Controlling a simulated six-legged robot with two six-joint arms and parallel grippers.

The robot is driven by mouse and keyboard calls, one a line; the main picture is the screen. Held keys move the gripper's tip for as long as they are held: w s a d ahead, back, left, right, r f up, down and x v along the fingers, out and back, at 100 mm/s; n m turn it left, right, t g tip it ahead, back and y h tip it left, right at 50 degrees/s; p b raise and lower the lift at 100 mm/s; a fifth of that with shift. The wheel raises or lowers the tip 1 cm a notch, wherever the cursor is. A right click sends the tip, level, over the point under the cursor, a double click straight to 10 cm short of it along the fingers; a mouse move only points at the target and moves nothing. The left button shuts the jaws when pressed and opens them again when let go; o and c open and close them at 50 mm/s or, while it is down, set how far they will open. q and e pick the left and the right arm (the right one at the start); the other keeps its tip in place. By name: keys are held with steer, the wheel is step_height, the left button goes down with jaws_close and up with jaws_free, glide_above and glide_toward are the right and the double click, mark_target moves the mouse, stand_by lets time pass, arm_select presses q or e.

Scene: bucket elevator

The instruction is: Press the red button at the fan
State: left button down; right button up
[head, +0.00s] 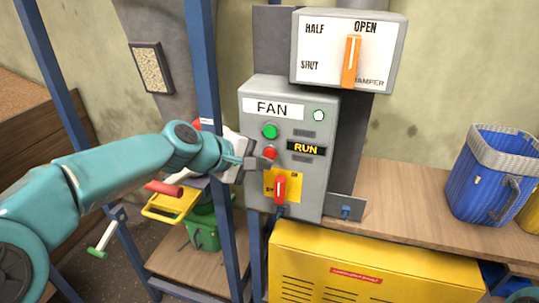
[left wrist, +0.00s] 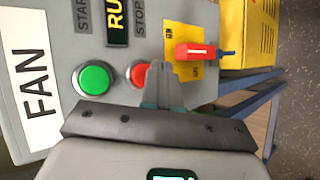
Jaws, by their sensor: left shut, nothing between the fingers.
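The grey fan box (head: 256,90) has a "FAN" label, a green button (head: 270,131) and the red button (head: 270,153) below it. The red button also shows in the left wrist view (left wrist: 138,78), partly hidden behind my shut fingers. My left gripper (head: 254,163) is shut and empty, with its tips right at the red button's lower left edge. I cannot tell whether they touch it. The display (head: 306,149) reads "RUN". My right gripper is not in view.
A red switch (head: 280,188) on a yellow plate sits just below the buttons. A damper box (head: 300,73) with an orange lever (head: 351,62) hangs above. A blue post (head: 207,60) stands beside my left forearm. A blue bucket (head: 480,175) stands on the wooden bench at right.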

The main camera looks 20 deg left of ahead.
arm_select(q)
steer(key=shift+w, duration=0.2)
stand_by(0.6)
steer(key=shift+w, duration=0.3)
steer(key=shift+w+p, duration=0.45)
stand_by(0.9)
steer(key=shift+s, duration=0.1)
steer(key=shift+s+b, duration=0.45)
steer(key=shift+s, duration=0.4)
